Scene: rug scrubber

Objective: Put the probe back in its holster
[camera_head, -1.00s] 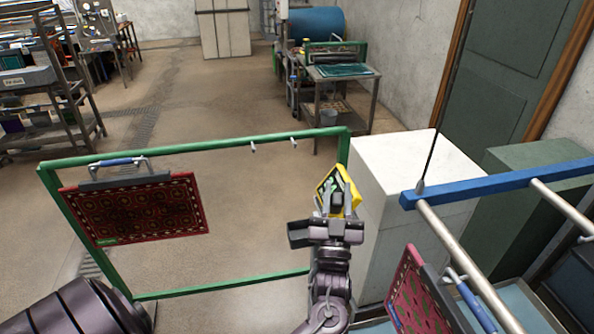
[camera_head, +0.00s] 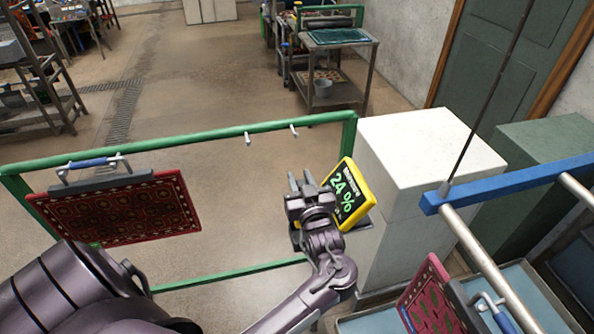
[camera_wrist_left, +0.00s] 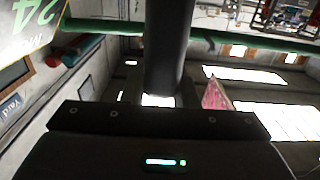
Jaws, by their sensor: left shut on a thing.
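The yellow meter (camera_head: 350,193) has a dark screen reading 24 % and stands beside the white block, at the right end of the green frame. It also shows in part at the top left of the left wrist view (camera_wrist_left: 30,25). My left gripper (camera_head: 301,181) is just left of the meter, its fingers pointing up and away. In the left wrist view a dark, rounded bar, seemingly the probe (camera_wrist_left: 167,50), stands between the fingers, and the gripper is shut on it. Its tip and the holster cannot be made out. My right gripper is out of view.
A green frame (camera_head: 225,130) with two bare pegs carries a red patterned rug sample (camera_head: 120,208) on its left. A white block (camera_head: 432,145) stands right of the meter. A blue rail (camera_head: 510,182) and another rug sample (camera_head: 432,303) are at right.

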